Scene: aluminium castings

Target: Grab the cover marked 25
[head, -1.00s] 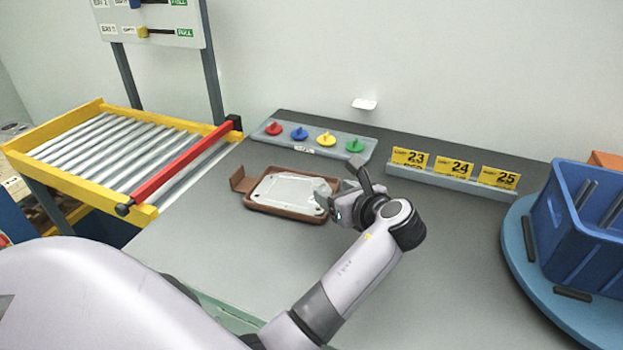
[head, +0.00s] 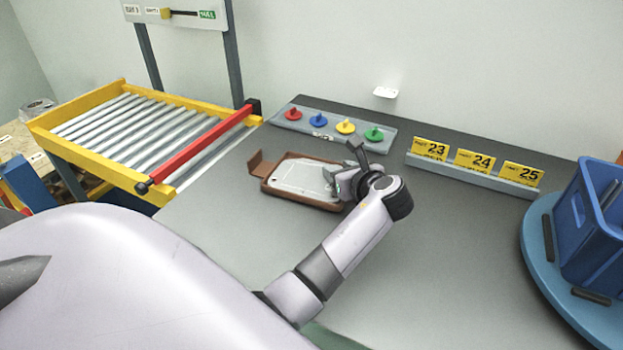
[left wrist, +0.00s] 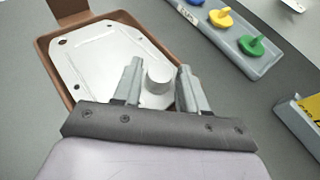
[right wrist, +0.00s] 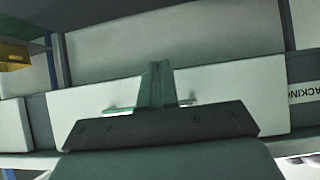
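A pale metal cover (head: 303,178) lies in a brown tray (head: 262,169) on the grey table. In the left wrist view the cover (left wrist: 105,62) has several holes and a round raised boss (left wrist: 158,79); a faint marking on it is unreadable. A yellow card reading 25 (head: 522,173) stands in a rail to the right. My left gripper (head: 333,178) is over the tray's right end. In the left wrist view its fingers (left wrist: 160,80) are apart, one on either side of the boss, with visible gaps. My right gripper (right wrist: 157,75) is shut and empty, away from the table.
Cards 23 (head: 431,148) and 24 (head: 475,160) share the rail (head: 470,176). A rack of coloured knobs (head: 333,133) stands behind the tray. A roller conveyor (head: 150,140) is left. A blue crate (head: 597,235) sits on a round blue stand at right. The table's middle is clear.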

